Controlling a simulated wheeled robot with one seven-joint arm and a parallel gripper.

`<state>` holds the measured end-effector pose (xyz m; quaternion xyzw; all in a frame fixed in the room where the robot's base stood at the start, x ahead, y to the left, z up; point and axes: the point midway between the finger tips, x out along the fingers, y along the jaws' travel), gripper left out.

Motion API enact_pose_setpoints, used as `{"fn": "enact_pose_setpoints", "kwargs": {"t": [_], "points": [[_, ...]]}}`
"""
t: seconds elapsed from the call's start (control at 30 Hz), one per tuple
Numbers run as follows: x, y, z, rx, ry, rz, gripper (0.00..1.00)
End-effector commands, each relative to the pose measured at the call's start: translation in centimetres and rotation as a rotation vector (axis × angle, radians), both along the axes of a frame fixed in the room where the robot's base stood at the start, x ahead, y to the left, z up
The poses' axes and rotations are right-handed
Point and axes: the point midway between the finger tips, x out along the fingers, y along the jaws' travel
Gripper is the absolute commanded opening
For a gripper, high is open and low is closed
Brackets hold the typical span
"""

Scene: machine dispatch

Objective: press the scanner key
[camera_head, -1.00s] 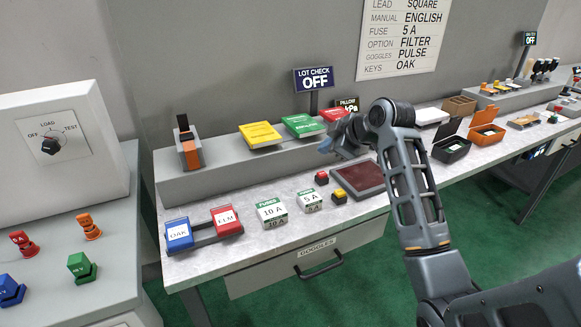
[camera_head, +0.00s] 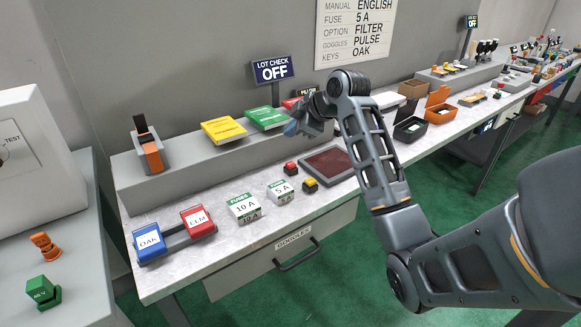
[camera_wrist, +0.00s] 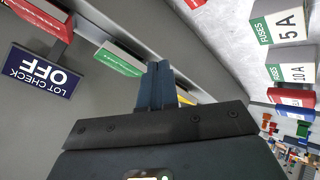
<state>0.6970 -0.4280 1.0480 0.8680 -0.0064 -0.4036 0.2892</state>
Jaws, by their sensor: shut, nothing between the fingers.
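A dark red pad (camera_head: 328,165) in a dark frame lies on the long bench. To its left are a small red button (camera_head: 290,168) and a yellow-topped button (camera_head: 310,182); no label shows which is the scanner key. My gripper (camera_head: 294,127) hangs above and behind these buttons, near the raised shelf, touching neither. In the wrist view its fingers (camera_wrist: 158,85) are together and empty, in front of the green folder (camera_wrist: 120,59). Part of a red object (camera_wrist: 195,3) shows at that view's top edge; I cannot tell which it is.
The LOT CHECK sign (camera_head: 272,69) reads OFF behind the shelf. Fuse boxes (camera_head: 243,208) and (camera_head: 281,192) and the blue OAK (camera_head: 150,243) and red ELM (camera_head: 198,221) pieces stand left of the buttons. Black (camera_head: 411,130) and orange (camera_head: 440,110) open boxes stand right.

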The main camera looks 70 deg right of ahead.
Motion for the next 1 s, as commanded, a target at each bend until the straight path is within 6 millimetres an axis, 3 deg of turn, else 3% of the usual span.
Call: {"fn": "enact_pose_setpoints", "kwargs": {"t": [0.3,0.5,1.0], "points": [[0.0,0.0,-4.7,0.0,0.001,-0.001,0.0],[0.1,0.1,-6.7,0.0,-0.001,0.001,0.0],[0.0,0.0,-7.1,0.0,0.0,0.0,0.0]]}}
